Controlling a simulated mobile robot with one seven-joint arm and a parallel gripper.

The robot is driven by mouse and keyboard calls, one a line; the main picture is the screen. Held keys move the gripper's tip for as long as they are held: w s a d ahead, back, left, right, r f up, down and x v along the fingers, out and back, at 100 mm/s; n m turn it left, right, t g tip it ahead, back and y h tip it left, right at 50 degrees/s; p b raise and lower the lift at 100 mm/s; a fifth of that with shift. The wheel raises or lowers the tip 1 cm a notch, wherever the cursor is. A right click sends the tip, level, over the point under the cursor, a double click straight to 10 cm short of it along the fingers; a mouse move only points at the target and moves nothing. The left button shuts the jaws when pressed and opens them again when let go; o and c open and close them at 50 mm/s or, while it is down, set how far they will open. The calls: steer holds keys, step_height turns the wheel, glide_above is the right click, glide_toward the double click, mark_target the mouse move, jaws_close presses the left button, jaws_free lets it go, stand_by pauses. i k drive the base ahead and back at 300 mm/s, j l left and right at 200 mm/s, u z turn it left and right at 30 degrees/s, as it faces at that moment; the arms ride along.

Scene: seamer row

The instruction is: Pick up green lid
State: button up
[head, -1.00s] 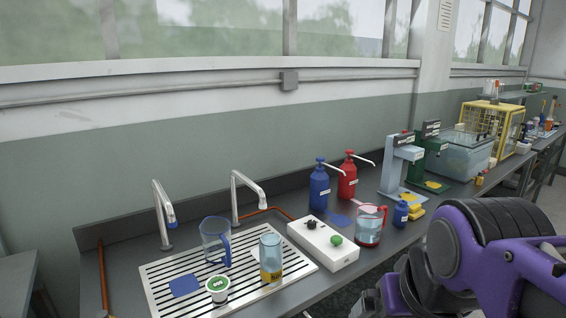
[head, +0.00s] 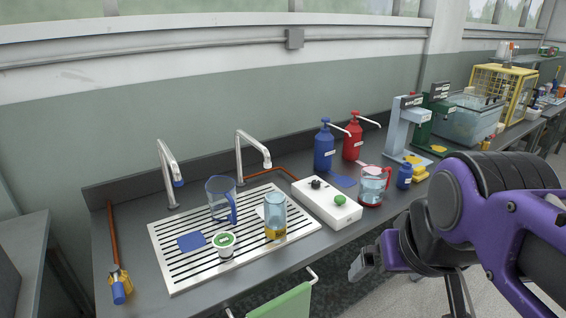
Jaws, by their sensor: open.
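A small white cup (head: 226,250) stands on the slatted drain tray, and a round green lid (head: 224,240) with white markings shows on its top. A rounded green piece (head: 340,199) also sits on the white box; I cannot tell whether it is a knob or a loose lid. My gripper (head: 364,262) is at the lower middle right, in front of the counter edge. It is open, with nothing seen in it, and well to the right of the cup. Part of it is hidden by my purple arm.
The drain tray (head: 164,258) also holds a blue-handled jug (head: 221,200) and a clear cylinder (head: 275,211) with a yellow base close to the cup. Two taps stand behind. A red-based jug (head: 373,186) is right of the white box (head: 318,205). A green towel (head: 283,302) hangs in front.

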mark_target(223, 241)
steer(key=i+l, duration=0.3)
steer(key=i+l+u, duration=0.15)
steer(key=i+l, duration=0.15)
steer(key=l, duration=0.15)
steer(key=l+u, duration=0.1)
steer(key=u, duration=1.15)
steer(key=i+l, duration=0.05)
